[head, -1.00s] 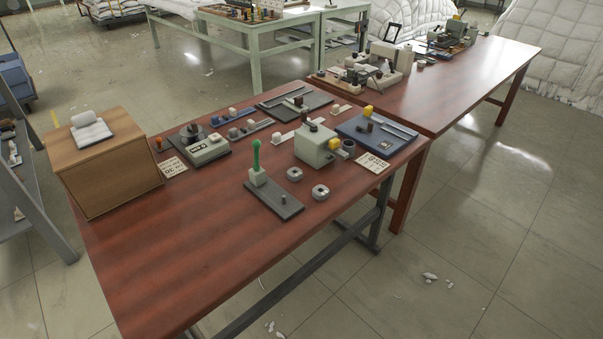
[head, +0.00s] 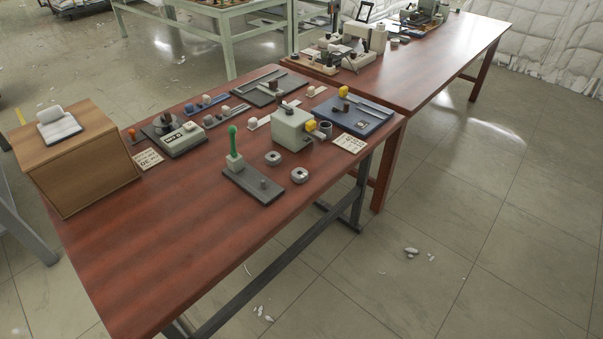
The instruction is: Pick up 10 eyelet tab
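A red-brown table (head: 160,240) carries several small tools and devices. I cannot make out a marking "10" or pick out an eyelet tab at this size. Two small light tags with dark print lie on the table, one at the left (head: 148,159) and one at the right (head: 349,144). Two grey ring-shaped pieces (head: 272,158) (head: 299,175) lie near the front edge. A dark plate with a green-handled tool (head: 233,142) stands beside them. Neither of my grippers shows in the head view.
A wooden box (head: 80,170) with a white roll on top stands at the table's left end. A grey-green block device (head: 293,128) and a blue tray (head: 372,122) stand at the right. A second red-brown table (head: 440,65) adjoins behind. The front left tabletop is bare.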

